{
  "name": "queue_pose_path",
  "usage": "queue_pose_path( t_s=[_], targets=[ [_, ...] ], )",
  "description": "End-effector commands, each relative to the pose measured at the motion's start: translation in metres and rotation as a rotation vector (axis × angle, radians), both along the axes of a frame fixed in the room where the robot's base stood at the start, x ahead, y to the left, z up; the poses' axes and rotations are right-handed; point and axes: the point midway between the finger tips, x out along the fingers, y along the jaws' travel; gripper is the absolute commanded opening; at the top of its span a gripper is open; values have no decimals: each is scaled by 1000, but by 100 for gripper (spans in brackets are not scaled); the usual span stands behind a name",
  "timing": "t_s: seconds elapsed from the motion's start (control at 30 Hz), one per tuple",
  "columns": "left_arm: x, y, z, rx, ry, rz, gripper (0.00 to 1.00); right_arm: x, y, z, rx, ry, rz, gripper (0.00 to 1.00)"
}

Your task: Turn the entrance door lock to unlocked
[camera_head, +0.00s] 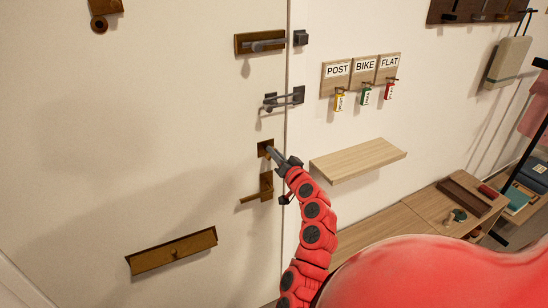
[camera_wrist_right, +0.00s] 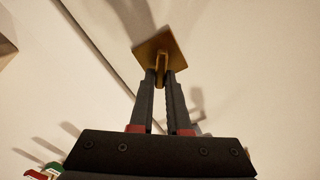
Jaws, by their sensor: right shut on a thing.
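The entrance door (camera_head: 150,110) fills the left of the head view and is closed against its frame. Its lock is a small square brass plate (camera_head: 263,147) with a turn piece, above the brass door handle (camera_head: 262,190). My right gripper (camera_head: 273,154) reaches the lock from the lower right. In the right wrist view the brass plate (camera_wrist_right: 158,50) looks like a diamond, and my right gripper's fingertips (camera_wrist_right: 160,82) are shut on the upright brass turn piece (camera_wrist_right: 161,65). My left gripper is not in view.
A bolt (camera_head: 262,42) and a door chain (camera_head: 283,99) are mounted above the lock. A mail slot (camera_head: 172,250) is lower on the door. A wooden shelf (camera_head: 357,160) and labelled key hooks (camera_head: 361,72) are on the wall to the right.

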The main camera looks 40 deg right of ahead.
Motion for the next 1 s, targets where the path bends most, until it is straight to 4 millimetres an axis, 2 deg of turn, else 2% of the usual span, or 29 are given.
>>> queue_pose_path(
  t_s=[0.33,0.7,1.0],
  targets=[
    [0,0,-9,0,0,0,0,-1,-2,-6,314,-94,3,0],
    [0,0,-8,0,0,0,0,-1,-3,-8,640,-196,3,0],
    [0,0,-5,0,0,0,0,-1,-3,-11,835,-257,4,0]
  ],
)
